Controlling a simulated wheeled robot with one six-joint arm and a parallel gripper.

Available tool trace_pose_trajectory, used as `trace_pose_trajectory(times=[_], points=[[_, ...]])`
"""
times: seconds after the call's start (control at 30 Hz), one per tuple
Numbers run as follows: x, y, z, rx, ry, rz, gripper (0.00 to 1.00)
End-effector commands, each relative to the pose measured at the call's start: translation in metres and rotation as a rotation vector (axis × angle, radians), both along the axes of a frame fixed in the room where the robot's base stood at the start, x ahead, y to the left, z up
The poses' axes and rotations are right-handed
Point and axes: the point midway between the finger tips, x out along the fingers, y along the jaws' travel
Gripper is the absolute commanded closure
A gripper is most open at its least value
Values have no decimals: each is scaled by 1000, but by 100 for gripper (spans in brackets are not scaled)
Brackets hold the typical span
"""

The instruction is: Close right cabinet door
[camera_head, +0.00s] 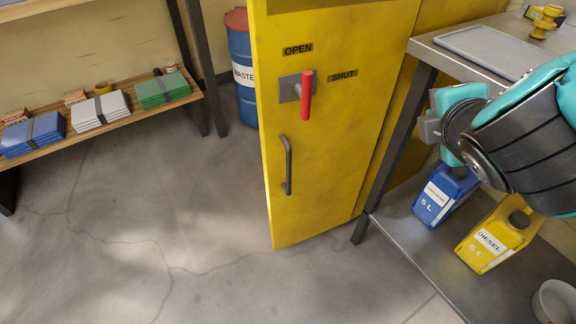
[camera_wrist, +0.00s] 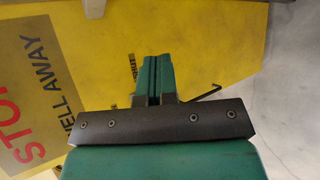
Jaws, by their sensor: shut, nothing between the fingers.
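The yellow cabinet door (camera_head: 335,200) stands swung out into the room, its free edge on the left and its outer face showing. It bears a red lever (camera_head: 306,95) between OPEN and SHUT labels, and a dark pull handle (camera_head: 287,165) below. In the wrist view, yellow panel (camera_wrist: 210,50) fills much of the background, with part of a dark handle (camera_wrist: 208,92) right of the fingers.
A metal bench (camera_head: 445,55) with a grey tray (camera_head: 490,50) stands right of the door. Blue (camera_head: 443,195) and yellow (camera_head: 495,235) jugs sit on its lower shelf. A blue drum (camera_head: 241,70) stands behind the door. Floor (camera_head: 170,220) to the left is clear.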

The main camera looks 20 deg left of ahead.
Motion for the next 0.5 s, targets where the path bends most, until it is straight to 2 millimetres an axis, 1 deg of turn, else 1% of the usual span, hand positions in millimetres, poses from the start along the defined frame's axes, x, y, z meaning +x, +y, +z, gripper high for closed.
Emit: trace_pose_trajectory(times=[0.03, 0.07, 0.1, 0.17, 0.2, 0.3, 0.4, 0.5], points=[[1, 15, -40, -97, -77, 94, 100], [1, 24, -48, -159, -131, 150, 100], [1, 37, -59, -242, -205, 227, 100], [-3, 59, -74, -366, -318, 343, 100], [-8, 73, -84, -448, -392, 417, 100], [-24, 108, -105, -631, -570, 581, 100], [-43, 137, -121, -773, -718, 710, 100], [-58, 156, -131, -871, -825, 794, 100]])
